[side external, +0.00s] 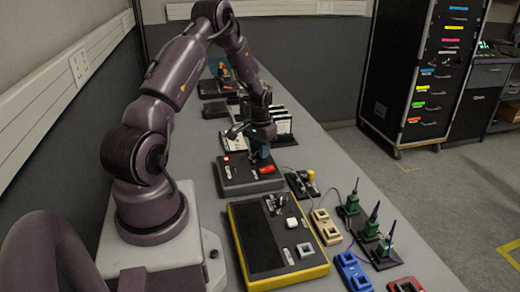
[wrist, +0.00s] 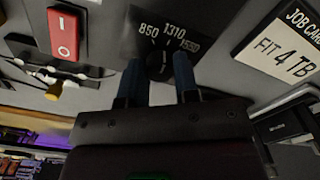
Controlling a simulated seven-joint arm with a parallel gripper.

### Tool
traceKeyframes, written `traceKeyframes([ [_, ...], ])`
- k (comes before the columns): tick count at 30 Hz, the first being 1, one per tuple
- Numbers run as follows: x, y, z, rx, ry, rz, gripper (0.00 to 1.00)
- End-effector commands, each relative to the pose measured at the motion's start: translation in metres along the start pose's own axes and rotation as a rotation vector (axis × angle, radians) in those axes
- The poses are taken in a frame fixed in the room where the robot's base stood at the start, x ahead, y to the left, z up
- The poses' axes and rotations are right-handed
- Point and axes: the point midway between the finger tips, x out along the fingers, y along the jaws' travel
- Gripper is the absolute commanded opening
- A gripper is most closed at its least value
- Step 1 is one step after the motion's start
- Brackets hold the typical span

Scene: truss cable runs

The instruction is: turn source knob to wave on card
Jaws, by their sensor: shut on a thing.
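The source box (side external: 245,180) is a dark unit on the bench in the side view, with a lit red light and a red rocker switch. In the wrist view its black dial knob (wrist: 158,66) sits below the marks 850, 1310 and 1550. My gripper (side external: 260,153) is lowered over the box. In the wrist view my gripper's blue fingers (wrist: 160,78) stand either side of the knob, shut on it. Which mark the knob points to is unclear. The job card (wrist: 282,42) is partly in view and reads "FIT 4 TB"; no wave value is visible on it.
The red rocker switch (wrist: 66,34) is beside the dial. A yellow-edged black unit (side external: 278,238) stands nearer the camera. Small cream and blue holders (side external: 352,270) and green parts with purple tips (side external: 370,226) line the right edge. White cards (side external: 283,122) stand behind my gripper.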

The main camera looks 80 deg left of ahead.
Motion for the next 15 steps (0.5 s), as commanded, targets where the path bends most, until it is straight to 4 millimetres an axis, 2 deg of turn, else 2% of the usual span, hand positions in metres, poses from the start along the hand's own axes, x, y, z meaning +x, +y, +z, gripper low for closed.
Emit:
traceKeyframes([
  [15,-0.0009,0.0003,0.0003,0.095,-0.002,0.001,0.05],
])
